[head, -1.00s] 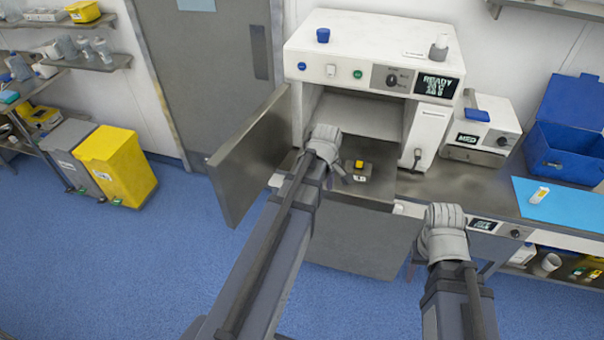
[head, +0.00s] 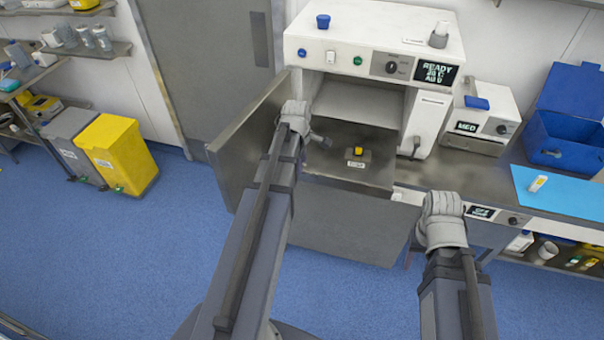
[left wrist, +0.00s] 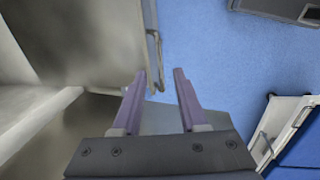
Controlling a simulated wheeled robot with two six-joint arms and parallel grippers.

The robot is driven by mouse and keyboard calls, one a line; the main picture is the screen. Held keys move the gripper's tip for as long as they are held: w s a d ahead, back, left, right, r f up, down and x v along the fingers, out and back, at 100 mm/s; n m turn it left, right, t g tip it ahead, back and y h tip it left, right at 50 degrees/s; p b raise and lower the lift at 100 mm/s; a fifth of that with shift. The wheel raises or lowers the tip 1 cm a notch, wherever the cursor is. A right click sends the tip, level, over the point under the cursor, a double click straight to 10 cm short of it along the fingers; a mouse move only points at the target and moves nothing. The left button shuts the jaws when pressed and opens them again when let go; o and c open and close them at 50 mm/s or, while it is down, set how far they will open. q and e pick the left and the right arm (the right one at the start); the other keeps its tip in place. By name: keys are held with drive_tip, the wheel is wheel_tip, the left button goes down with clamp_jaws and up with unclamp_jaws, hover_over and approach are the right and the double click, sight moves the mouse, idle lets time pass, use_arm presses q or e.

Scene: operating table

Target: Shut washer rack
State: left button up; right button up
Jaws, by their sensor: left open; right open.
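The washer (head: 372,38) is a white cabinet with a "READY" display, and its chamber is open. Its grey metal door (head: 240,150) stands swung out to the left. A flat metal surface, apparently the rack (head: 335,130), lies at the chamber's opening with a small yellow-topped, labelled item (head: 357,157) on it. My left gripper (head: 322,141) is in front of the opening, close to the door's inner side. In the left wrist view its purple fingers (left wrist: 160,98) are open, with a metal panel and thin handle (left wrist: 156,55) near the left fingertip. My right gripper (head: 441,205) is low before the counter; its fingers are hidden.
A metal counter (head: 470,175) runs right, with a "MED" device (head: 480,125), a blue box (head: 570,135) and a light-blue mat (head: 560,195). Yellow (head: 115,150) and grey bins stand at the left. The blue floor (head: 130,260) is clear at lower left.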

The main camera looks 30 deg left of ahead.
use_arm(q)
drive_tip(key=f+b, duration=0.1)
drive_tip(key=f, duration=0.1)
drive_tip(key=f+b, duration=0.2)
drive_tip(key=shift+w+a+f, duration=0.1)
drive_tip(key=shift+w, duration=0.3)
drive_tip(key=shift+c, duration=0.2)
clamp_jaws()
idle(0.9)
